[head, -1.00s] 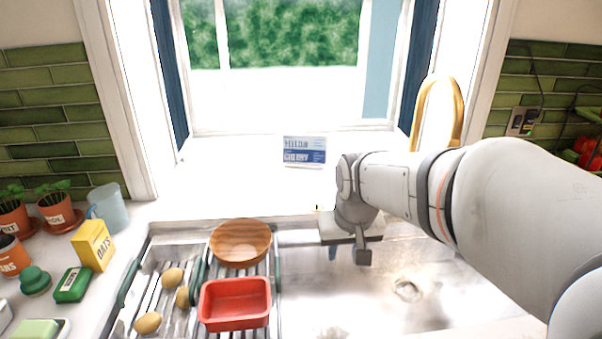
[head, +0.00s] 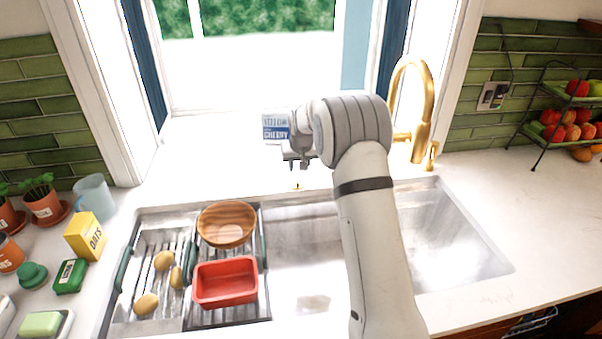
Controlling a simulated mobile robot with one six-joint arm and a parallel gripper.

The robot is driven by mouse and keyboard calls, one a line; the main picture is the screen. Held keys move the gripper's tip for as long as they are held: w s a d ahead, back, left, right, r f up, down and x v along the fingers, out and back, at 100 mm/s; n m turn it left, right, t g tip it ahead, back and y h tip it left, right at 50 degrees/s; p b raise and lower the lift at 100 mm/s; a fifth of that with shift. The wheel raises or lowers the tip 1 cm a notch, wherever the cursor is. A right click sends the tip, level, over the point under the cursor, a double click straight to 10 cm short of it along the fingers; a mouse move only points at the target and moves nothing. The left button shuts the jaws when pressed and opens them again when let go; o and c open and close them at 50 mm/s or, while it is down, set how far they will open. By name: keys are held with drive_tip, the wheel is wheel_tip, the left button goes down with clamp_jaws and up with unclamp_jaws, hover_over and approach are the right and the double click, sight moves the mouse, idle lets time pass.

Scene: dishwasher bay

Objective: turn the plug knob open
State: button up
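A small brass knob (head: 297,187), which looks like the plug knob, sits on the counter ledge behind the sink's back edge. My gripper (head: 297,163) hangs above and behind it in the picture, apart from it, with its fingers pointing down. The fingers are small and partly shaded, and I cannot tell how far apart they are. I see nothing held in them. The knob's turn position is too small to read.
The sink (head: 305,250) has a drying rack (head: 185,325) on its left, with a wooden bowl (head: 227,223), a red tub (head: 226,282) and several potatoes. A gold faucet (head: 425,110) stands right of my arm. A blue and white card (head: 275,127) stands behind my gripper.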

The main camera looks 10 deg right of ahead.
sight(297, 178)
drive_tip(key=p+x, duration=0.2)
drive_tip(key=x, duration=0.6)
drive_tip(key=shift+w, duration=0.2)
